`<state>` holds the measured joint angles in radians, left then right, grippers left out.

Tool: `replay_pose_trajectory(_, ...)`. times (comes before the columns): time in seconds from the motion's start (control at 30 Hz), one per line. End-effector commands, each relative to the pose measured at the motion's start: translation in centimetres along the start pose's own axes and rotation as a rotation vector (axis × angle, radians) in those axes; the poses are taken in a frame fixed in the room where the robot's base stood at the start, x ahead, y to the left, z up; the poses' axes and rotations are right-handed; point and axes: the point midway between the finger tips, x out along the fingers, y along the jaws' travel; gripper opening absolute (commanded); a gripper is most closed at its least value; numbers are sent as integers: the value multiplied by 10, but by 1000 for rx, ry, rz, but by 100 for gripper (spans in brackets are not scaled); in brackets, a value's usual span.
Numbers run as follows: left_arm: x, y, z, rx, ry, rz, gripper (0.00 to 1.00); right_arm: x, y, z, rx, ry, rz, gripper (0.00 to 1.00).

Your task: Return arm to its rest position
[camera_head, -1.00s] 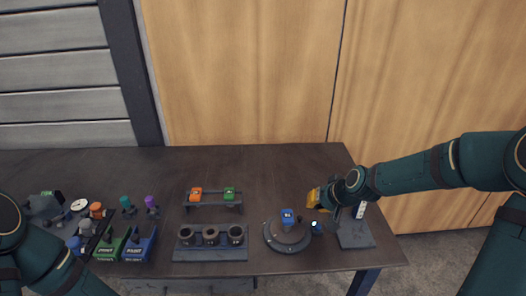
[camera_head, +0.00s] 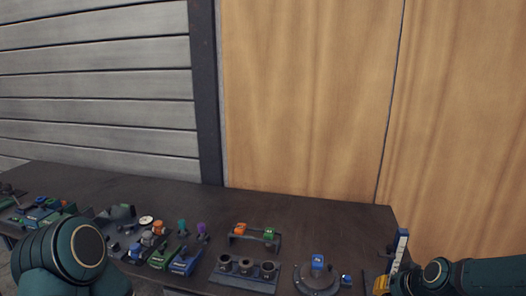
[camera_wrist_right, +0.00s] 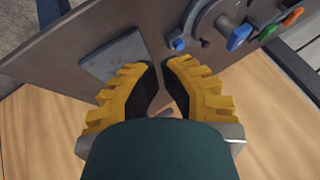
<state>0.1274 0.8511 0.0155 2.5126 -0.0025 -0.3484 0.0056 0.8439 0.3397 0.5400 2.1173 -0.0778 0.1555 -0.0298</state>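My right gripper (camera_head: 381,285) shows as a yellow bit at the bottom right of the head view, beside the table's right end. In the right wrist view its two yellow fingers (camera_wrist_right: 163,66) are apart, with a narrow gap at the tips and nothing held. They point down over the table near a flat grey plate (camera_wrist_right: 115,60). My right arm (camera_head: 470,277) comes in low from the right edge. My left arm (camera_head: 72,255) shows at the lower left of the head view; its gripper is out of view.
The dark table (camera_head: 330,215) holds a round flange (camera_head: 318,281) with a blue part, a block with three sockets (camera_head: 245,272), a rack with orange and green parts (camera_head: 254,238), and green and blue bins (camera_head: 185,262).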

Motion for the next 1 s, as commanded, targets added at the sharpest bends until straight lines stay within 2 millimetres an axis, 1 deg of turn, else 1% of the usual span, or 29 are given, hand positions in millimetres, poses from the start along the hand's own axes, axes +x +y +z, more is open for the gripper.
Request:
replay_pose_trajectory(0.03,0,0,0,0,0,0,48,13,-8,15,-1,-27,-15,0)
replay_pose_trajectory(0.1,0,0,0,0,0,0,48,28,-15,35,-1,-58,-29,0)
replay_pose_trajectory(0.17,0,0,0,0,0,0,48,41,-22,52,-1,-84,-39,0)
replay_pose_trajectory(0.27,0,0,0,0,1,0,48,62,-32,86,-4,-135,-51,0)
replay_pose_trajectory(0.37,0,0,0,0,0,0,48,82,-44,128,-14,-197,-58,0)
replay_pose_trajectory(0.4,0,0,0,0,0,0,48,89,-48,149,-21,-227,-58,0)
replay_pose_trajectory(0.47,0,0,0,0,0,0,48,100,-54,184,-36,-276,-53,0)
replay_pose_trajectory(0.5,0,0,0,0,0,0,48,105,-58,208,-50,-310,-47,0)
replay_pose_trajectory(0.6,0,0,0,0,0,0,48,112,-59,263,-85,-383,-20,0)
replay_pose_trajectory(0.7,0,0,0,0,0,0,48,112,-55,300,-118,-431,10,0)
replay_pose_trajectory(0.8,0,0,0,0,0,0,48,110,-50,321,-141,-456,31,0)
replay_pose_trajectory(0.83,0,0,0,0,0,0,48,109,-50,325,-146,-462,35,0)
replay_pose_trajectory(0.9,0,0,0,0,0,0,48,108,-48,330,-151,-466,41,0)
replay_pose_trajectory(1.0,0,0,0,0,0,0,48,108,-47,330,-152,-466,43,0)
